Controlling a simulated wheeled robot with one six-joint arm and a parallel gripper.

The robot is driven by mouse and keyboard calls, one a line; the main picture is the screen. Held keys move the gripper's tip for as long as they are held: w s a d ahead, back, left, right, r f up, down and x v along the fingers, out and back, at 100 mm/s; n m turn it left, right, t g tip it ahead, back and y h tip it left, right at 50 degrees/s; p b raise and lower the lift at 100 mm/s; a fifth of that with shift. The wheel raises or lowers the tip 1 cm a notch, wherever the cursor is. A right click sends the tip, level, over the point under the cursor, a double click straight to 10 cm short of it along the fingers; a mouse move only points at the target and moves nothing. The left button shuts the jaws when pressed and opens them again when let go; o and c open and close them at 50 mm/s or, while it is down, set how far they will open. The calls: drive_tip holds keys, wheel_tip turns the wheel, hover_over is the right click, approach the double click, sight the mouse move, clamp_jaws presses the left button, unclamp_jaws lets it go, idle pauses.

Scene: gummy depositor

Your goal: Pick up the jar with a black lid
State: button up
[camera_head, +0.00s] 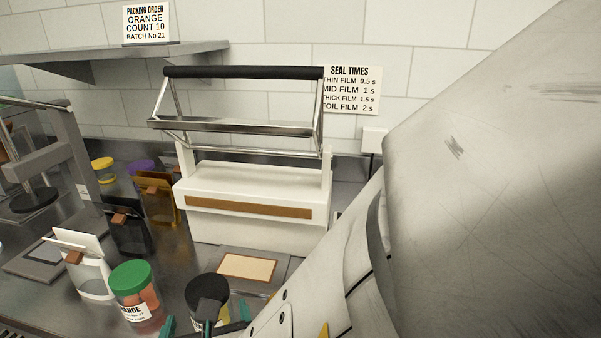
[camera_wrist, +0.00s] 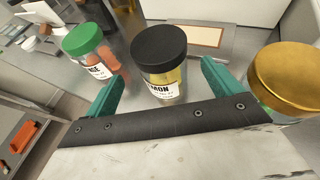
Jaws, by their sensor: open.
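The jar with a black lid (camera_wrist: 159,48) stands upright on the steel counter in the wrist view. It has yellow contents and a white label ending in "MON". In the head view its black lid (camera_head: 203,287) is at the bottom centre, partly hidden by my gripper. My gripper (camera_wrist: 162,72) is open, with one teal finger to the left of the jar and one to the right. Gaps show on both sides of the jar, so the fingers do not appear to grip it. In the head view my gripper (camera_head: 188,325) is at the bottom edge, partly cut off.
A green-lidded jar (camera_head: 134,290) stands close on the left. A gold-lidded jar (camera_wrist: 285,82) is close to the right finger. A white sealer (camera_head: 255,190) stands behind, with a tan-topped pad (camera_head: 248,267) before it. Pouches (camera_head: 82,265) stand at left.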

drive_tip(key=x, duration=0.5)
drive_tip(key=shift+w+f, duration=0.25)
drive_tip(key=shift+w, duration=0.1)
drive_tip(key=c, duration=1.1)
